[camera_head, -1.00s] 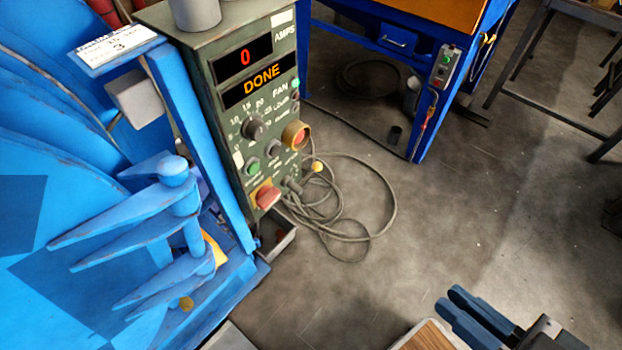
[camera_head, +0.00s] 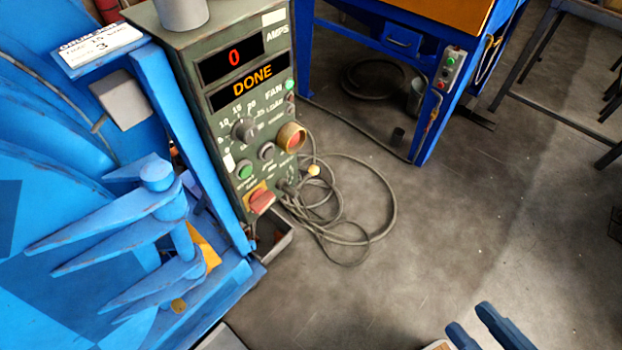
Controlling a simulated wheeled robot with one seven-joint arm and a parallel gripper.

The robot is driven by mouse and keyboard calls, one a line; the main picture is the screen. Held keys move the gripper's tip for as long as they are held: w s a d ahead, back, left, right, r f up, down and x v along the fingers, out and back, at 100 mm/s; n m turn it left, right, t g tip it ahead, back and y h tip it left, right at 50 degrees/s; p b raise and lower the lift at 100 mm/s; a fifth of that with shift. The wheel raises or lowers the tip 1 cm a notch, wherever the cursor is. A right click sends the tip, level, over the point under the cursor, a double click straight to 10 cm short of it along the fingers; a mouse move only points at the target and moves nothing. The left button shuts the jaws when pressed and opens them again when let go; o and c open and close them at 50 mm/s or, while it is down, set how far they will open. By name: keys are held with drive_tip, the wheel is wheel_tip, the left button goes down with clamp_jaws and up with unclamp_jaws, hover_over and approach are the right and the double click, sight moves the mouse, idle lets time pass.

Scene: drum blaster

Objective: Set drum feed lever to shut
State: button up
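A green control cabinet (camera_head: 222,118) stands beside the blue drum machine (camera_head: 60,170). Its display reads 0 and DONE. No lever is clearly labelled as the drum feed. A small yellow ball knob (camera_head: 313,170) shows at the cabinet's lower right side; I cannot tell whether it belongs to the feed lever or how it is set. A red rotary handle (camera_head: 261,200) sits on a yellow plate at the cabinet's lower front. My gripper (camera_head: 478,322) has blue fingers, apart and empty, at the bottom right edge, far from the cabinet. Its lower part is cut off.
Grey cables (camera_head: 345,215) lie coiled on the floor right of the cabinet. A metal bench frame (camera_head: 555,110) is at the upper right. The floor in the middle is clear.

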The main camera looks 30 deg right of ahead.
drive_tip(key=w+f+n+t+b, duration=0.2)
drive_tip(key=w+f+n+b, duration=0.3)
drive_tip(key=f, duration=0.5)
drive_tip(key=n+t+y+b, duration=0.2)
drive_tip(key=n+y+b, duration=0.4)
drive_tip(key=n+b, duration=1.35)
approach(306, 178)
drive_tip(key=w, duration=0.3)
drive_tip(key=shift+m, duration=0.55)
drive_tip(key=shift+a+b+x, duration=0.2)
drive_tip(key=shift+b+x, duration=0.3)
drive_tip(key=shift+x, duration=1.3)
drive_tip(key=shift+a+b+x, duration=0.2)
drive_tip(key=shift+b+x, duration=0.25)
drive_tip(key=shift+x, duration=1.35)
drive_tip(key=shift+s+f, duration=0.1)
drive_tip(key=shift+s, duration=0.05)
drive_tip(key=shift+c, duration=0.3)
clamp_jaws()
